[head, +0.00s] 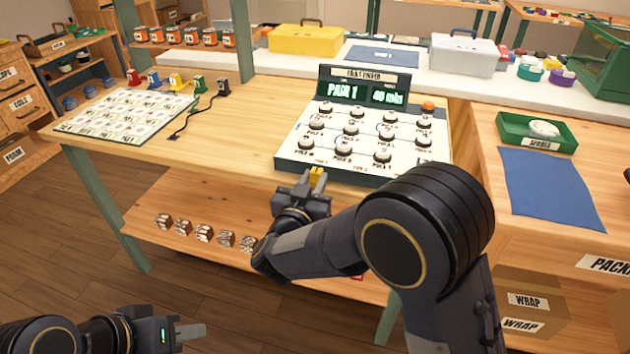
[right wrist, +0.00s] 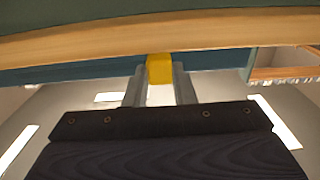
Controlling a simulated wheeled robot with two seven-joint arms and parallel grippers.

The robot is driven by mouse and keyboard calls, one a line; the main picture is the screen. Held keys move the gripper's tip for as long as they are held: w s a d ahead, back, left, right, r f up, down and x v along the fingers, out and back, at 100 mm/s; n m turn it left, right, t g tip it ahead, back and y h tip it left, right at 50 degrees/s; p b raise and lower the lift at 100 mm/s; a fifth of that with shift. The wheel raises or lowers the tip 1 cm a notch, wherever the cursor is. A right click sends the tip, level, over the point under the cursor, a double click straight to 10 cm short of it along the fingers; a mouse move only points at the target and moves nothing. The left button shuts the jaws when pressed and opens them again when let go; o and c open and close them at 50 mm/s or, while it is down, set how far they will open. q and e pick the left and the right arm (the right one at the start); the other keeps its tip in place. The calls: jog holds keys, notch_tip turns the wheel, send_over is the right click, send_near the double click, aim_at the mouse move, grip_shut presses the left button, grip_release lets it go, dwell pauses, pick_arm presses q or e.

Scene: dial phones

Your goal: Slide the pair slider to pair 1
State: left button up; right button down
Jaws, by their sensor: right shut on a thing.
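The panel (head: 352,140) is a sloped white board with several dark round knobs, at the front edge of the wooden bench. Its display (head: 345,92) reads "PAIR 1" and, beside it, a time in minutes. The yellow slider knob (head: 316,172) is at the panel's front edge, left of its middle. My right gripper (head: 315,183) is shut on this knob. In the right wrist view the yellow knob (right wrist: 160,68) sits between the two fingertips (right wrist: 160,84). My left gripper (head: 190,333) is low at the bottom left, away from the bench; its finger gap is unclear.
A board of labelled squares (head: 125,115) and several coloured plugs, one with a black cable (head: 195,120), lie left of the panel. A green tray (head: 560,130) and blue mat (head: 548,185) are on the right. Several small blocks (head: 204,232) stand on the lower shelf.

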jog(key=c, duration=1.2)
grip_release()
jog(key=shift+a, duration=0.3)
jog(key=shift+w, duration=0.1)
jog(key=v, duration=0.8)
jog(key=shift+p, duration=0.3)
jog(key=shift+w+d, duration=0.1)
